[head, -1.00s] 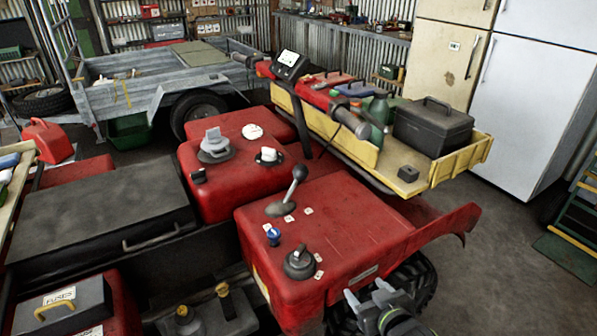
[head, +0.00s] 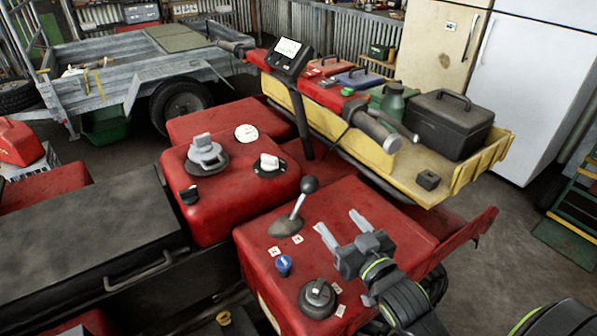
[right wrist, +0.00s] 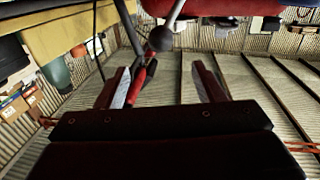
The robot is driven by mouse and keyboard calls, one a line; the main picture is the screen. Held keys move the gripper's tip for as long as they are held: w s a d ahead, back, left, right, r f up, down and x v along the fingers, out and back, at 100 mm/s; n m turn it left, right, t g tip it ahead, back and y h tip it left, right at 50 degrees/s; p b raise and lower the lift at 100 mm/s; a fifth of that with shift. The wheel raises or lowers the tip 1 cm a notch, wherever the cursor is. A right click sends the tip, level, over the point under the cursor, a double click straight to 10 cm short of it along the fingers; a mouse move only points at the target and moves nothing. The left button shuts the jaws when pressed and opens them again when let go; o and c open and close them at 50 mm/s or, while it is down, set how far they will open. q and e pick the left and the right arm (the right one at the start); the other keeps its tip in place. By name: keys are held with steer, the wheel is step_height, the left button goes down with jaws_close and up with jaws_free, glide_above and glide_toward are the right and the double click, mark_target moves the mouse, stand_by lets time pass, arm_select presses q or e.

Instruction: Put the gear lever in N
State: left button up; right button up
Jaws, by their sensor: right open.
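The gear lever (head: 298,206) stands on the red quad body with a dark round knob, a metal rod and a dark boot; it leans to the right. Small white cards (head: 297,239) lie beside its boot; their letters are too small to read. My right gripper (head: 341,223) is open and empty, just right of the lever, its fingers pointing towards it and apart from it. In the right wrist view the knob (right wrist: 160,39) shows beyond the two spread fingers, between their lines. My left gripper is not in view.
A blue knob (head: 284,264) and a dark rotary switch (head: 318,297) sit in front of the lever. Behind are the handlebar display (head: 289,55) and a yellow rack (head: 465,180) with a dark toolbox (head: 445,125). A dark seat (head: 90,235) lies left.

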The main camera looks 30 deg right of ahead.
glide_toward(306, 180)
steer(key=w+d+f, duration=0.1)
steer(key=f, duration=0.1)
steer(key=w+p, duration=0.1)
steer(key=w, duration=0.9)
steer(key=shift+p, duration=0.4)
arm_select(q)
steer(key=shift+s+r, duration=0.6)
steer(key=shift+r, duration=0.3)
arm_select(e)
steer(key=shift+w, duration=0.4)
